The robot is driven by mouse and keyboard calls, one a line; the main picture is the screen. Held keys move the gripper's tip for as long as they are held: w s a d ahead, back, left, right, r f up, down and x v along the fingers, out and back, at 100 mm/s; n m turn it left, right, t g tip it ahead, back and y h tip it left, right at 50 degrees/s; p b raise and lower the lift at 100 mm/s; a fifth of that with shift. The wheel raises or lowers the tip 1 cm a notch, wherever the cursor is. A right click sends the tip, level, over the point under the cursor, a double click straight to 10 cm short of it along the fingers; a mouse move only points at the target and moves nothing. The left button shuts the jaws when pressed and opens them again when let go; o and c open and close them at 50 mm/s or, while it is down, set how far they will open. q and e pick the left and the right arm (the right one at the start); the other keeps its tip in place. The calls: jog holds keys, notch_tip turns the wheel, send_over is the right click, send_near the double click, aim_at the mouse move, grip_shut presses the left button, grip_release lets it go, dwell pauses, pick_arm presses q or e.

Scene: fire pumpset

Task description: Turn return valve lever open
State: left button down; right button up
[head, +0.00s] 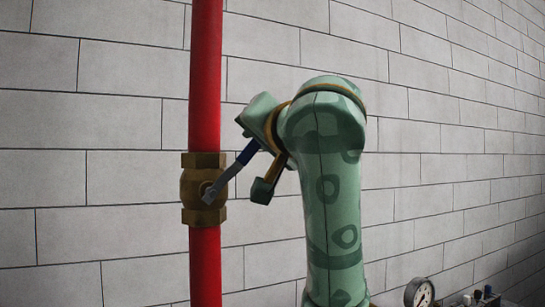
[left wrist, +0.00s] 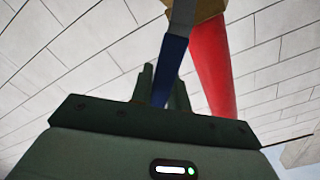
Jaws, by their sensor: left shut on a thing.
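The return valve (head: 203,188) is a brass body on a vertical red pipe. Its lever (head: 224,182) is grey metal with a blue handle (head: 248,153) and slants up to the right from the valve, oblique to the pipe. My left gripper (head: 252,156) is shut on the blue handle near its outer end. In the left wrist view the blue handle (left wrist: 170,62) runs down between the dark fingers of my left gripper (left wrist: 163,88), and the grey part of the lever (left wrist: 183,18) meets the brass at the top. My right gripper is not in view.
The red pipe (head: 206,75) runs the full height of the view, close to a pale block wall (head: 110,120). A round pressure gauge (head: 419,292) and small fittings (head: 481,297) stand at the lower right. The space left of the pipe looks clear.

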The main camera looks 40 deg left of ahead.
aim_at(234, 163)
pick_arm(q)
jog(key=s+n, duration=0.1)
jog(key=s+a+r+n, duration=0.1)
jog(key=n, duration=0.1)
jog(key=s+r+n, duration=0.1)
jog(key=shift+s+a+r+n, duration=0.1)
jog(key=shift+s+a+n, duration=0.2)
jog(key=shift+s, duration=0.05)
jog(key=shift+s+a+r+n+b, duration=0.1)
jog(key=shift+s+a+n+b, duration=0.2)
jog(key=shift+s+n, duration=0.55)
jog(key=shift+s+a+r+n+b, duration=0.1)
jog(key=shift+s+a+n, duration=0.3)
jog(key=shift+s+n, duration=0.45)
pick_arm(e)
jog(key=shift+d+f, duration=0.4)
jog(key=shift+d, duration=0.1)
pick_arm(q)
jog(key=shift+w, duration=0.1)
